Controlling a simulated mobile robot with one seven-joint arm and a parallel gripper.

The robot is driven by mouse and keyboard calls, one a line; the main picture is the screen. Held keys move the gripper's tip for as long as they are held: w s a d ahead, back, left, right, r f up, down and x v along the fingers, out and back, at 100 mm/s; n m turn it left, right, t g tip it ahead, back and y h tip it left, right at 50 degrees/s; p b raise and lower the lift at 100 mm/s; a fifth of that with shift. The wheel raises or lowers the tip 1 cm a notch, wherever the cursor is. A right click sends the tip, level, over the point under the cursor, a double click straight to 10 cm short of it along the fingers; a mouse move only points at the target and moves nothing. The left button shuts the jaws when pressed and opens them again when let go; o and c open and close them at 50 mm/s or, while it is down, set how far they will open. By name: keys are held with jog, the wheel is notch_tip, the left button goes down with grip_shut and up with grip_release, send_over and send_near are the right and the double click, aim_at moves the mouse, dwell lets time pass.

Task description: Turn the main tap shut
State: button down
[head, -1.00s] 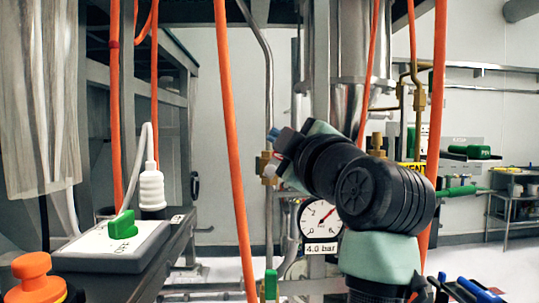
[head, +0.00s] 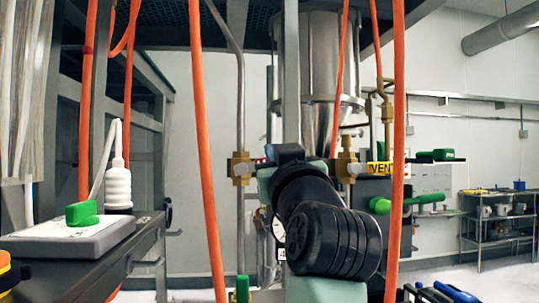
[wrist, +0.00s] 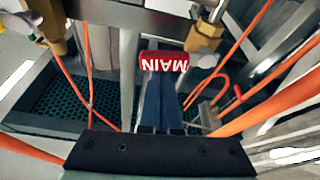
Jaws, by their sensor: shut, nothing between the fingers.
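The main tap's red handle (wrist: 163,62), lettered MAIN, reads upside down in the wrist view. It sits beside a brass valve body (wrist: 211,32) with a white rounded end. In the head view only a small red bit of the handle (head: 262,160) shows, right of the brass valve on a vertical steel pipe. My gripper (wrist: 161,82) has its blue fingers together and empty, tips at the handle's near edge; I cannot tell whether they touch it.
Orange hoses (head: 207,150) hang left and right of my arm. A second brass valve (head: 346,166) and a yellow vent label (head: 380,169) stand close on the right. A pressure gauge (head: 278,228) is mostly hidden behind my arm. A bench with a green-switched box (head: 75,232) is at left.

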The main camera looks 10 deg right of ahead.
jog(key=shift+d+f+m, duration=0.15)
jog(key=shift+f+m, duration=0.15)
jog(key=shift+f, duration=0.15)
jog(key=shift+b, duration=0.3)
notch_tip(320, 180, up, 4)
jog(key=p, duration=0.4)
jog(key=s+a+f+t+b, duration=0.2)
jog(key=s+f, duration=0.1)
jog(key=s, duration=0.5)
jog(key=s+a+f+m+t+b, duration=0.1)
jog(key=s+a+f+b, duration=0.1)
jog(key=s, duration=0.5)
jog(key=s+a+f+t+h+b, duration=0.1)
jog(key=s+a+f+t+b, duration=0.1)
jog(key=s, duration=0.6)
jog(key=shift+s+a+f+m+t+b, duration=0.3)
jog(key=shift+a+f+b, duration=0.35)
jog(key=shift+a+f, duration=0.25)
